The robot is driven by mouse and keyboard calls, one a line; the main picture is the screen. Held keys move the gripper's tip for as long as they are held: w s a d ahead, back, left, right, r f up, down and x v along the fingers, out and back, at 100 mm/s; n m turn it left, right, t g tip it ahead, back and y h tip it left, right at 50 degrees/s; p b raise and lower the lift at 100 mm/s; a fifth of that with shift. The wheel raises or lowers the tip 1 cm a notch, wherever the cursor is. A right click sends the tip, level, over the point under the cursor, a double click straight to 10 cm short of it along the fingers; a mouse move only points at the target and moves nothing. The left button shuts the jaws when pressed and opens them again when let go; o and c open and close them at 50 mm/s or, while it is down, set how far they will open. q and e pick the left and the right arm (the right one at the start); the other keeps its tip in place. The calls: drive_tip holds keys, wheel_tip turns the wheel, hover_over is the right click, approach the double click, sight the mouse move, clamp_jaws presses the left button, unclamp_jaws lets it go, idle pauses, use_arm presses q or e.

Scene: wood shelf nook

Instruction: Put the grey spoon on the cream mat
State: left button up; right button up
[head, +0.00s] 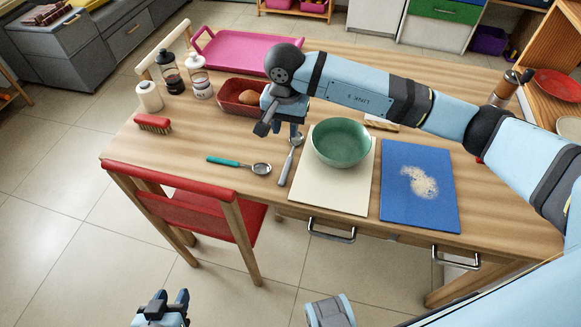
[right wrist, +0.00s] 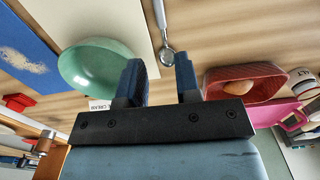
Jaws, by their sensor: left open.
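The grey spoon (head: 286,168) lies on the wooden table just left of the cream mat (head: 330,196), apart from it. Its bowl end points to the back, near my right gripper (head: 279,131). In the right wrist view the grey spoon (right wrist: 167,57) shows beyond and between the fingertips of my right gripper (right wrist: 160,68), which is open and empty. The cream mat (right wrist: 125,18) is also in that view. A green bowl (head: 341,143) stands on the back part of the mat. My left gripper (head: 171,297) is open and empty, low at the bottom, away from the table.
A teal-handled spoon (head: 238,165) lies left of the grey spoon. A blue mat (head: 420,195) with pale crumbs is right of the cream mat. A red dish (head: 240,108) holding a brown item is behind my right gripper. The cream mat's front half is bare.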

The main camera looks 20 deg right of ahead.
hover_over(288, 163)
drive_tip(key=f, duration=0.8)
drive_tip(key=shift+s+a+f, duration=0.25)
drive_tip(key=shift+a+f, duration=0.05)
drive_tip(key=shift+a, duration=0.1)
drive_tip(key=shift+w+d+f, duration=0.1)
drive_tip(key=shift+d+f, duration=0.05)
drive_tip(key=shift+f, duration=0.75)
drive_tip(key=shift+w+d+f, duration=0.1)
drive_tip(key=shift+d+f, duration=0.05)
drive_tip(key=shift+f, duration=0.75)
drive_tip(key=shift+w+d+f, duration=0.1)
drive_tip(key=shift+d+f, duration=0.05)
drive_tip(key=shift+f, duration=0.75)
clamp_jaws()
